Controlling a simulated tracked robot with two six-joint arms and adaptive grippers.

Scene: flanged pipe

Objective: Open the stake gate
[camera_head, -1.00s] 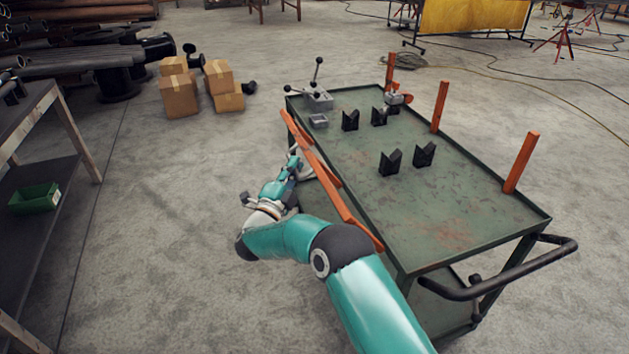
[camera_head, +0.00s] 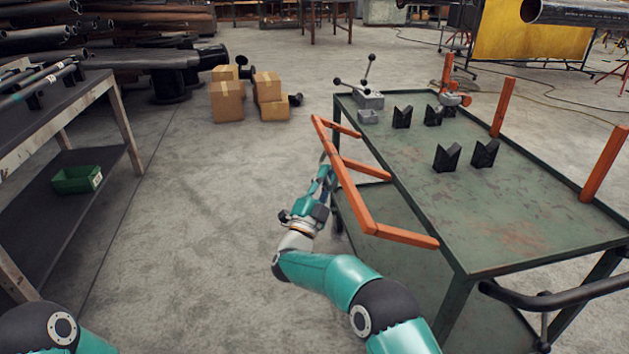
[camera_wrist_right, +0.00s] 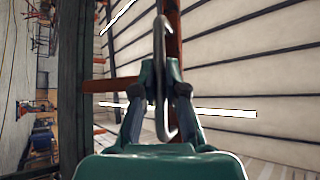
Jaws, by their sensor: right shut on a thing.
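The stake gate (camera_head: 350,190) is an orange frame of one long rail with short stakes, at the left side of the green cart (camera_head: 480,220). Its rail stands out from the cart, and its stakes run from the rail back toward the cart's edge. My right gripper (camera_head: 327,168) is at the rail's outer side, partly hidden by it. In the right wrist view, my right gripper (camera_wrist_right: 160,90) is closed around a grey metal loop handle (camera_wrist_right: 161,35) in front of the orange rail (camera_wrist_right: 175,40). My left gripper is out of view.
Black V-blocks (camera_head: 447,157) and a grey lever tool (camera_head: 369,99) stand on the cart. Orange posts (camera_head: 503,107) rise at its far side. Floor left of the gate is clear, up to a shelf table (camera_head: 70,120) and cardboard boxes (camera_head: 228,102).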

